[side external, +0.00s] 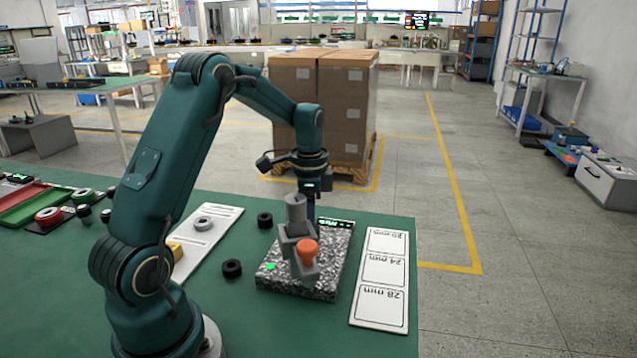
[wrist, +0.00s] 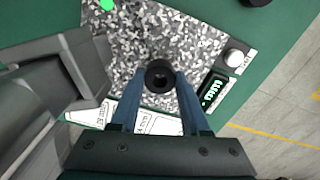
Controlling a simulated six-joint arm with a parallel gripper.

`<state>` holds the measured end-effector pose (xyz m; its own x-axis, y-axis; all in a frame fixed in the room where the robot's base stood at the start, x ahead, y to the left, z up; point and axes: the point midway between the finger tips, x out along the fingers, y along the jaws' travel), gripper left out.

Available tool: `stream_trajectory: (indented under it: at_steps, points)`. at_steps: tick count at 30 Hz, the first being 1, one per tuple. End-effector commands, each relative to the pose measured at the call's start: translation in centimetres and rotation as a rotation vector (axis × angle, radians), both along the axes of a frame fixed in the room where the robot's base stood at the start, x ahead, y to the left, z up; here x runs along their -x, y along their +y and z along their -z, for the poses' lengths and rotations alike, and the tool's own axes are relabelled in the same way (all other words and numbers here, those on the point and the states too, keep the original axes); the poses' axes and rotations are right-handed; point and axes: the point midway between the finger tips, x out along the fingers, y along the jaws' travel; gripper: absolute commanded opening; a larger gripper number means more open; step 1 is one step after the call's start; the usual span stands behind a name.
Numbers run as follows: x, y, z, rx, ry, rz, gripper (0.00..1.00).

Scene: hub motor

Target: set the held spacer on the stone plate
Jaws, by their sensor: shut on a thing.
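In the wrist view, my gripper (wrist: 161,84) is shut on a small black ring-shaped spacer (wrist: 159,70), with a blue finger on each side. The spacer is over the speckled grey stone plate (wrist: 130,48). I cannot tell whether it touches the plate. In the side view, the stone plate (side external: 329,273) lies on the green table. My gripper is above its far part there, and its fingers and the spacer are hidden behind a grey gauge stand (side external: 296,215) with an orange knob (side external: 306,252).
The stand's grey body (wrist: 40,90) fills the left of the wrist view. A lit display (wrist: 211,91) and a round knob (wrist: 235,58) sit at the plate's edge. Two loose black rings (side external: 264,220) (side external: 232,268) lie left of the plate. A size card (side external: 382,279) lies right.

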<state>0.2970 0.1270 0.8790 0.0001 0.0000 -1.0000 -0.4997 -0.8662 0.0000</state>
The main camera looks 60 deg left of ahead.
Motion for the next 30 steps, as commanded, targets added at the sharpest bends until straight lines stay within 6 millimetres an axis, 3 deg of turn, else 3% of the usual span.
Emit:
stream_trajectory:
  at_steps: [30]
  points:
    - [0.0,0.0,0.76,0.0,0.0,0.0,0.0]
